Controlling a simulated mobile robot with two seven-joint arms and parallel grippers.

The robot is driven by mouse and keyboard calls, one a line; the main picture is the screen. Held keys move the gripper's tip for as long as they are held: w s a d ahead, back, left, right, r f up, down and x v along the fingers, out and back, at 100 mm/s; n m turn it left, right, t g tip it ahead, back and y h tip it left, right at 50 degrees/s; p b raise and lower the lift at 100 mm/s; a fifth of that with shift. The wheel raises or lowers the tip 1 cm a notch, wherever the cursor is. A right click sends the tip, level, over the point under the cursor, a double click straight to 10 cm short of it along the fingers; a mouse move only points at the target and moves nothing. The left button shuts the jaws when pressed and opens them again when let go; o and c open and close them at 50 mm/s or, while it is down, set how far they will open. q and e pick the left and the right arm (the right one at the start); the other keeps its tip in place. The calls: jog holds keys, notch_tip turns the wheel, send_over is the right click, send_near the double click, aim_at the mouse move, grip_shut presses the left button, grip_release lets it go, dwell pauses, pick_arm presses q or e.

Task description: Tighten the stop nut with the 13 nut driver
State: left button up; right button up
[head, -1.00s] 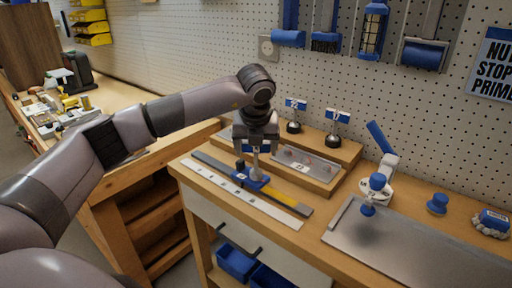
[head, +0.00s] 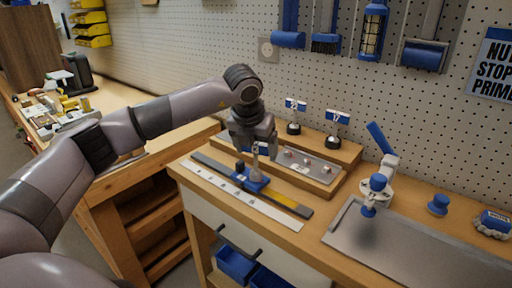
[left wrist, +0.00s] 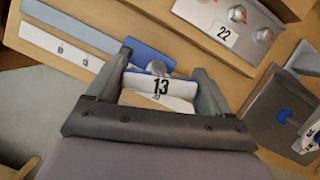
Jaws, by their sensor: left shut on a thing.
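My left gripper (head: 256,143) is shut on the nut driver, whose white label reading 13 (left wrist: 160,86) shows between the fingers in the left wrist view. The driver's silver shaft (head: 255,163) points down to the blue stop block (head: 252,180) on the grey rail (head: 213,164). The blue block also shows beyond the fingers in the left wrist view (left wrist: 146,53). The stop nut is hidden, and I cannot tell whether the driver is seated on it. My right gripper is not in view.
Two other drivers with blue-and-white labels stand in the wooden rack (head: 318,138) behind. A blue-and-white tool (head: 381,172) stands at the right near the grey metal tray (head: 420,250).

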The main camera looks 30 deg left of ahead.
pick_arm(q)
jog(key=shift+m+h, duration=0.3)
jog(key=shift+m, duration=0.5)
jog(key=shift+m+h, duration=0.5)
jog(key=shift+m, duration=0.9)
jog(key=shift+r+m+h+p, duration=0.1)
jog(key=shift+m+h+p, duration=0.25)
jog(key=shift+m, duration=0.25)
jog(key=shift+n, duration=0.3)
jog(key=shift+r+p, duration=1.6)
jog(key=shift+r, duration=0.65)
